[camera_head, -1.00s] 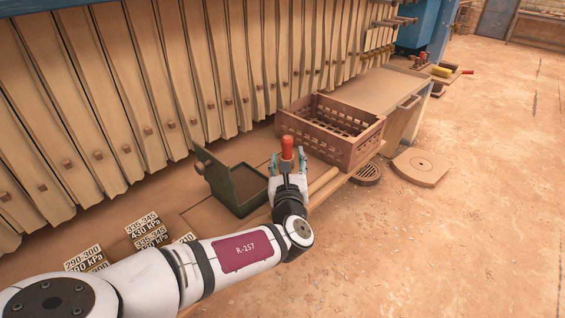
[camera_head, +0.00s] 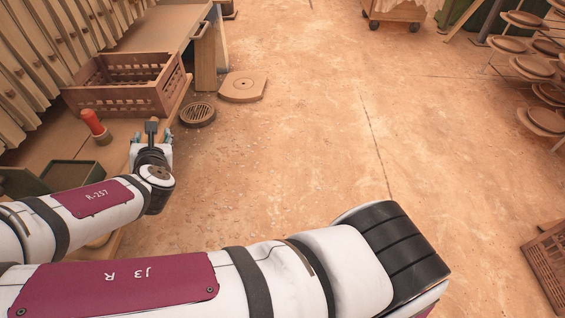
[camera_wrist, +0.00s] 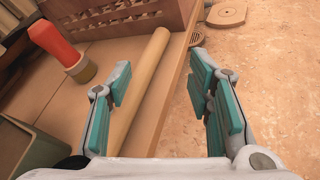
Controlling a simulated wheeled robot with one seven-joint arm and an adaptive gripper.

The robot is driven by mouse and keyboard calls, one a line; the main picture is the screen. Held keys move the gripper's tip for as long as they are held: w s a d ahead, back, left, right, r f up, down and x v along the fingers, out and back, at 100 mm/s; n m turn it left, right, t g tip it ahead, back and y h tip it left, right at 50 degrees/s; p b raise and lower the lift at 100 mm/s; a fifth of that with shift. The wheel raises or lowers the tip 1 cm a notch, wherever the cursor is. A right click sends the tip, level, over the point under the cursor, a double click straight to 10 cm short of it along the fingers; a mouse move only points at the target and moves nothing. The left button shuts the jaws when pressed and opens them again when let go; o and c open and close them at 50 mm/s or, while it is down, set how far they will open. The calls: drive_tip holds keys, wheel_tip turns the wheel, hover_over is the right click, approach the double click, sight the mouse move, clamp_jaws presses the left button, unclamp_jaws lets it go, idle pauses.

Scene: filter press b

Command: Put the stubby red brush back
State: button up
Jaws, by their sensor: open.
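The stubby red brush (camera_head: 94,124) stands on the bench in the head view, red handle up, in front of the brown crate. It also shows in the wrist view (camera_wrist: 57,44), at the upper left, with a tan band at its lower end. My gripper (camera_head: 152,136) is to the right of the brush, near the bench edge, apart from it. In the wrist view the gripper (camera_wrist: 160,88) has its teal-padded fingers spread with nothing held. A pale tan rod (camera_wrist: 141,88) lies on the bench behind and between the fingers.
The slatted brown crate (camera_head: 125,92) sits behind the brush. An open green box (camera_head: 72,174) is nearer, partly behind my arm. A round drain (camera_head: 197,114) and a tan floor plate (camera_head: 243,86) lie beyond the bench edge.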

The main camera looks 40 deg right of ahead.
drive_tip(key=s+d+f+m+g, duration=0.3)
drive_tip(key=s+d+m+g, duration=0.2)
drive_tip(key=m, duration=0.3)
drive_tip(key=s+d+r+m+g+y, duration=0.1)
drive_tip(key=s+d+r+m+g, duration=0.1)
drive_tip(key=s+r+m, duration=0.5)
drive_tip(key=s+d+r+m+g+y, duration=0.1)
drive_tip(key=s+r+m, duration=0.6)
drive_tip(key=s, duration=1)
drive_tip(key=s+d+r+m+g+y, duration=0.1)
drive_tip(key=s+d+r+m+g, duration=0.3)
drive_tip(key=s+r+m, duration=0.3)
drive_tip(key=s+r, duration=0.1)
drive_tip(key=s, duration=0.4)
wheel_tip(320, 180, up, 16)
drive_tip(key=t+p, duration=0.2)
drive_tip(key=p, duration=1.2)
drive_tip(key=shift+d+f, duration=0.15)
